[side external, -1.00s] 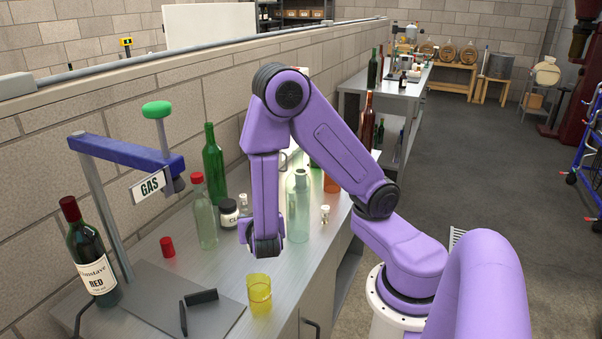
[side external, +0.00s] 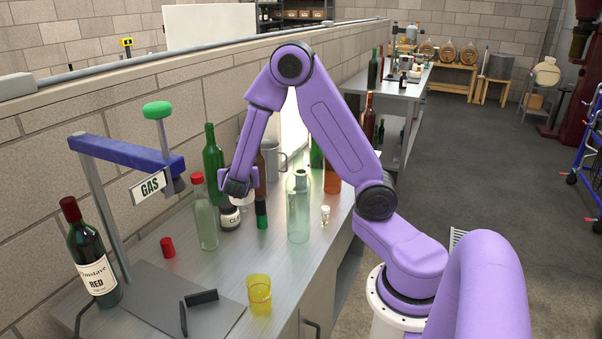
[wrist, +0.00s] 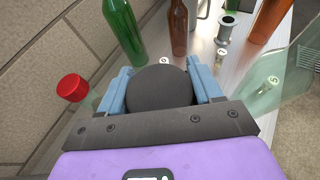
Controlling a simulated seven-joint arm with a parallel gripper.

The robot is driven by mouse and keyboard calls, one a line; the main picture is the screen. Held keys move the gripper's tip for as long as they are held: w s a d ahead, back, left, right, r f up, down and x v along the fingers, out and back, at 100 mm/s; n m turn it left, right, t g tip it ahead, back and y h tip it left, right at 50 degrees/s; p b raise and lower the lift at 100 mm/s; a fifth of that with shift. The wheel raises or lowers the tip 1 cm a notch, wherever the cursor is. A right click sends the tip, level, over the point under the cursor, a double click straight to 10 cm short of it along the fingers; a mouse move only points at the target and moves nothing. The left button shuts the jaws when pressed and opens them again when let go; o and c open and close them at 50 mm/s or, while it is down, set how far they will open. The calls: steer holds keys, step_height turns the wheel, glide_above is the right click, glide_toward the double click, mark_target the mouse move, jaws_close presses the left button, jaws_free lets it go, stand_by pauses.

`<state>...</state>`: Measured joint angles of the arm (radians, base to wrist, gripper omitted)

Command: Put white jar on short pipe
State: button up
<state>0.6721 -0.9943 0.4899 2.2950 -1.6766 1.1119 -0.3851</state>
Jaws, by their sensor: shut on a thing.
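In the wrist view, my gripper (wrist: 163,87) is shut, its light-blue fingers on either side of a round dark lid (wrist: 162,90). The lid seems to be the top of the white jar; its body is hidden from above. In the side view, my gripper (side external: 238,188) is over the back of the bench, with part of a white body (side external: 243,204) just below it. The short pipe (wrist: 227,28), grey metal with a flanged end, stands upper right of the gripper in the wrist view, apart from it.
A large clear bottle (side external: 299,212) stands to the right. A yellow cup (side external: 259,294) is nearer the front.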

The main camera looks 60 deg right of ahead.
steer(key=s+d+r+m+g+h, duration=0.1)
steer(key=d+r+m+g, duration=0.15)
steer(key=d, duration=0.55)
steer(key=s+d+r+m+g+h, duration=0.1)
steer(key=d+r+m+g, duration=0.15)
steer(key=d, duration=0.45)
steer(key=s+d+f+m+g, duration=0.1)
steer(key=s+d+m+g, duration=0.1)
steer(key=s+d, duration=0.3)
steer(key=s+d+f+m+g, duration=0.1)
steer(key=s+d+m+g, duration=0.15)
steer(key=d, duration=0.55)
steer(key=shift+n, duration=0.45)
steer(key=shift+w+d+f, duration=1.35)
steer(key=shift+d+f, duration=0.3)
steer(key=shift+f, duration=0.45)
steer(key=shift+w+d+f, duration=1.4)
steer(key=shift+d+f, duration=0.3)
steer(key=shift+f, duration=0.35)
steer(key=shift+w+d+f, duration=1.35)
steer(key=shift+d+f, duration=0.3)
steer(key=shift+f, duration=0.45)
steer(key=shift+f, duration=0.1)
steer(key=o, duration=1.2)
steer(key=shift+c, duration=0.2)
